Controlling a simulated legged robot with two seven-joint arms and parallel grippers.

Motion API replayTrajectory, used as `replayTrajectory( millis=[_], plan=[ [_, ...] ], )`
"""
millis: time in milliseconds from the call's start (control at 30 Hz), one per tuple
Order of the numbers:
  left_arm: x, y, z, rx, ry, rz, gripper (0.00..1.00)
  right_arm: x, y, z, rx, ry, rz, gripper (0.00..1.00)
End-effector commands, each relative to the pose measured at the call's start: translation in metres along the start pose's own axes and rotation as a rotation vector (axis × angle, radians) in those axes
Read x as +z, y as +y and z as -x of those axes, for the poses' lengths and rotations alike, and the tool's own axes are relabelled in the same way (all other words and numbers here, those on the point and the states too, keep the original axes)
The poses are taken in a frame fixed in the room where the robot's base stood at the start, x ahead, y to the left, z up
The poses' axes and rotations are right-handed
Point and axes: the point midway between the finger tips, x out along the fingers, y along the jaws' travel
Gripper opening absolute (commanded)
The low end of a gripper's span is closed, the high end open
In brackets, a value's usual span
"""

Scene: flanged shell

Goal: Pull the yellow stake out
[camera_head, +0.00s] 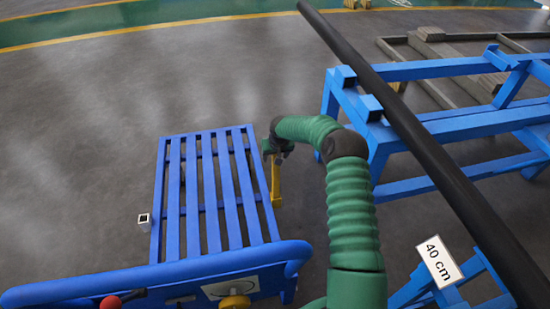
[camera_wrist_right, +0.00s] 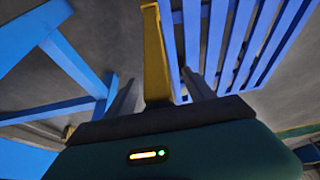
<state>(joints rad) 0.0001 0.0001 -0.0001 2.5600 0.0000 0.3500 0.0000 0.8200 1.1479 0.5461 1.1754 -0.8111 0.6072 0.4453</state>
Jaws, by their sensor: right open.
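The yellow stake (camera_head: 275,182) stands at the right side of the blue slatted cart (camera_head: 221,193). My right gripper (camera_head: 275,153) is at its upper end in the head view. In the right wrist view the stake (camera_wrist_right: 154,45) runs between the two grey fingers of my right gripper (camera_wrist_right: 160,82). The fingers are open, with a gap visible to each side of the stake. The slats of the cart (camera_wrist_right: 243,42) show close to the right finger. My left gripper is not in view.
A long black pipe (camera_head: 425,150) rests across a blue stand (camera_head: 440,69) to the right, near a "40 cm" label (camera_head: 439,262). The blue cart handle (camera_head: 150,276) crosses the front. A small white square tube (camera_head: 144,220) is at the cart's left. The floor farther left is clear.

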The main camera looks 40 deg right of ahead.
Motion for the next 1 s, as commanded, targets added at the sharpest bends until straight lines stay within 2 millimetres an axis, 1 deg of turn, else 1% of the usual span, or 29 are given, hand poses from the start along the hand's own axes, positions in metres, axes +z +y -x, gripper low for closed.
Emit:
replayTrajectory(
  millis=[167, 200, 667, 1000],
  plan=[
    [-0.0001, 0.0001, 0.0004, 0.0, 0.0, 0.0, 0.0, -0.0003, 0.0002, 0.0001, 0.0, 0.0, 0.0, 0.62],
    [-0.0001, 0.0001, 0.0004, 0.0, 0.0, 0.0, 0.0, -0.0002, 0.0001, 0.0002, 0.0, 0.0, 0.0, 0.61],
    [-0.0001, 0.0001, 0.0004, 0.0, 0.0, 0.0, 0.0, -0.0002, -0.0003, 0.0005, 0.0, 0.0, 0.0, 0.01],
    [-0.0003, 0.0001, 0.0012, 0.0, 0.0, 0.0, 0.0, -0.0019, -0.0004, 0.0023, 0.0, 0.003, 0.0, 0.0]
  ],
)
